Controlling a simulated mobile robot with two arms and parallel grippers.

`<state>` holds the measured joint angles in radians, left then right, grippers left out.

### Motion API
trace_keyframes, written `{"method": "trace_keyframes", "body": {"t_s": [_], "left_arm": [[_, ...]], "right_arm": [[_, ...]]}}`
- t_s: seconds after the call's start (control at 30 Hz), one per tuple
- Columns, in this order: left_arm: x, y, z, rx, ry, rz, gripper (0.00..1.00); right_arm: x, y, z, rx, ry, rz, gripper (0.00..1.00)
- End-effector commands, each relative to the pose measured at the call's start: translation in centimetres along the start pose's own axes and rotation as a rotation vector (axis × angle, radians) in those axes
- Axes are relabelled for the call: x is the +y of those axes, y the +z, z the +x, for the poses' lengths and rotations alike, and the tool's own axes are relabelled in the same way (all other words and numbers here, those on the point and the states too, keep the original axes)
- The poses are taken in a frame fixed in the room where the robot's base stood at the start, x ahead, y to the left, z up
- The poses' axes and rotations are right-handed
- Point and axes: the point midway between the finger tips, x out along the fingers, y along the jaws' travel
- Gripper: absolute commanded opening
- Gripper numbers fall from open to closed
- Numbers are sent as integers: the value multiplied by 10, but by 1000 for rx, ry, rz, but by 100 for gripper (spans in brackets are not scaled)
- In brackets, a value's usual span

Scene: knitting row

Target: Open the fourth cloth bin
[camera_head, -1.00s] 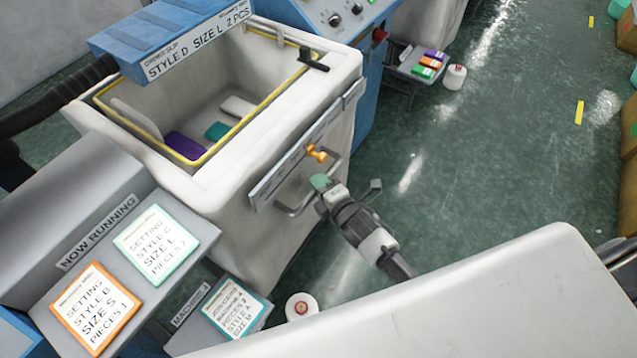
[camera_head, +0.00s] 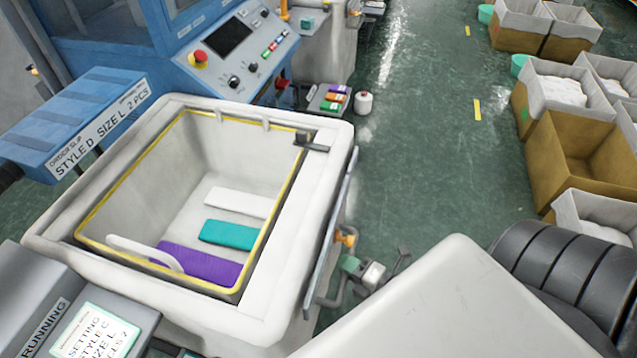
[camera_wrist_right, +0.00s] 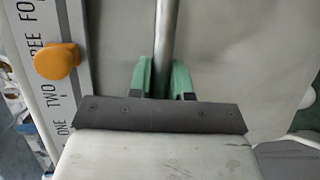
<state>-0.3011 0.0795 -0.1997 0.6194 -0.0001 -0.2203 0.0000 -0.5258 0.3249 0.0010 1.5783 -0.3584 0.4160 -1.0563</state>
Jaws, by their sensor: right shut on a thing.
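A white bin (camera_head: 205,312) with a yellow-edged opening stands in the middle of the head view. A white, a teal (camera_head: 229,235) and a purple piece (camera_head: 200,264) lie inside it. Its front carries a grey strip (camera_head: 326,230) with an orange knob (camera_head: 347,237) and a grey bar handle (camera_head: 334,299). In the right wrist view the strip reads ONE, TWO, part of THREE and FO; the orange knob (camera_wrist_right: 57,62) sits beside THREE. My right gripper (camera_head: 351,265) has its green fingers on either side of the handle bar (camera_wrist_right: 165,40), shut on it. My left gripper is out of view.
A blue machine (camera_head: 105,50) with a control panel (camera_head: 235,50) stands behind the bin. A small stand with coloured pieces (camera_head: 334,99) and a white cone (camera_head: 364,103) are beyond it. Brown boxes (camera_head: 567,160) line the right. Green floor (camera_head: 430,170) between is clear.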

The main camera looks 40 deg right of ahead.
Motion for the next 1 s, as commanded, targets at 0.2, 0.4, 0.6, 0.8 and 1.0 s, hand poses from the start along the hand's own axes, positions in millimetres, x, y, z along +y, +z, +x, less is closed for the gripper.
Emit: {"method": "trace_keyframes", "body": {"t_s": [0.2, 0.4, 0.6, 0.8, 1.0], "left_arm": [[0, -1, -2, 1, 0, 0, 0], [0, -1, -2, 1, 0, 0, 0], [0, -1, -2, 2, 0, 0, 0], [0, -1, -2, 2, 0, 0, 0], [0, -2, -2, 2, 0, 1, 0]], "right_arm": [[-11, 18, -45, -3, -7, 0, 0], [-16, 29, -68, -3, -4, 0, 0], [-18, 33, -79, -2, -2, 1, 0], [-18, 34, -80, -3, -2, 1, 0], [-18, 34, -80, -3, -2, 1, 0]]}}
